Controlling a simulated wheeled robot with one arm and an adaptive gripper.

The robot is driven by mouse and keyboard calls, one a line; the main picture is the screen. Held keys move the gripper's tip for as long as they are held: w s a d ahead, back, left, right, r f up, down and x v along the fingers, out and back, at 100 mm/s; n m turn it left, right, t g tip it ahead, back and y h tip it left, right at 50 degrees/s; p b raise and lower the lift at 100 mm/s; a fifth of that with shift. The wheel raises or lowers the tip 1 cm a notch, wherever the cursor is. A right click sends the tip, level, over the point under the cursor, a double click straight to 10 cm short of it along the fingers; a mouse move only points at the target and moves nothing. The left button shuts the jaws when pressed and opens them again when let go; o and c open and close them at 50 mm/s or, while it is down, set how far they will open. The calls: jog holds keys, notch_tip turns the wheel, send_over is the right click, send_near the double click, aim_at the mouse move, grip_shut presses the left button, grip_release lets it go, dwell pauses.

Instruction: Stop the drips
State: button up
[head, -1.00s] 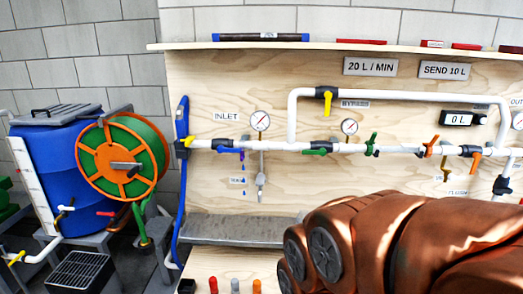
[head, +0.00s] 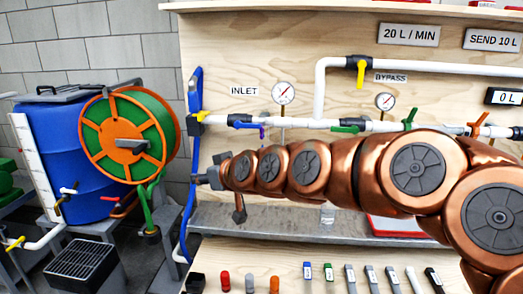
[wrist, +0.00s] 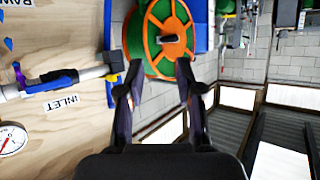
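The white inlet pipe (head: 300,124) runs across the plywood panel and carries a blue fitting (head: 241,122) with a small purple handle (head: 262,132) hanging below it. In the wrist view the blue fitting (wrist: 58,77), the purple handle (wrist: 18,73) and blue drops (wrist: 8,44) show at the left. In the head view my arm hides the spot where drops fall. A yellow handle (head: 198,117) sits at the pipe's left end. My gripper (head: 205,178) is below and left of the fitting, touching nothing visible. The wrist view shows its fingers (wrist: 157,85) apart and empty.
A blue hose (head: 190,200) hangs along the panel's left edge, close to my gripper. A hose reel (head: 128,145) and blue barrel (head: 60,150) stand at the left. Gauges (head: 283,93) and a green handle (head: 410,117) are along the pipe. Several tools (head: 350,278) line the lower shelf.

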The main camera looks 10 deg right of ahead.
jog(key=w+r+m+t+b, duration=0.1)
jog(key=w+t+b, duration=0.25)
jog(key=w, duration=0.45)
jog(key=m+t+h+b, duration=0.7)
jog(key=m+h+b, duration=0.2)
jog(key=h, duration=0.5)
send_near(261, 135)
jog(key=w+d, duration=0.1)
jog(key=w, duration=0.2)
jog(key=shift+x, duration=3.9)
jog(key=shift+r, duration=0.2)
grip_shut()
